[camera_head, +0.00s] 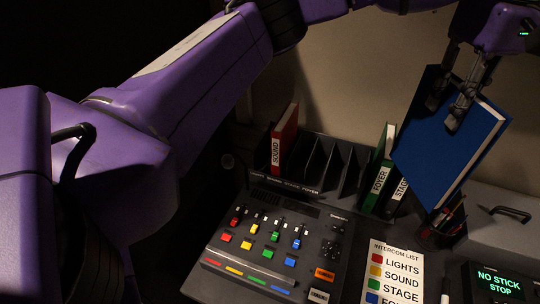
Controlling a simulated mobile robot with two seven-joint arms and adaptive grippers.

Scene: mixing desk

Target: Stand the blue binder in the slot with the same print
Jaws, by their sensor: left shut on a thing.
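The blue binder (438,145) is in the air at the right, tilted, with its white page edge toward the right; no print shows on it. My left gripper (446,109) is shut on its upper part. The black slotted rack (318,165) stands behind the mixing desk, below and left of the binder. A red binder marked SOUND (284,140) stands in its left end, and a green one marked FOYER (378,175) stands toward the right. Between them are several empty slots. The rack's front print is dark; FOYER can be read near its middle. My right gripper is not in view.
Another binder marked STAGE (397,193) is partly hidden by the blue one. A pen cup (444,228) stands just below the blue binder. The mixing desk (275,245), an intercom list (393,275) and a lit NO STICK STOP display (499,281) fill the front. A grey handled case (505,210) is at right.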

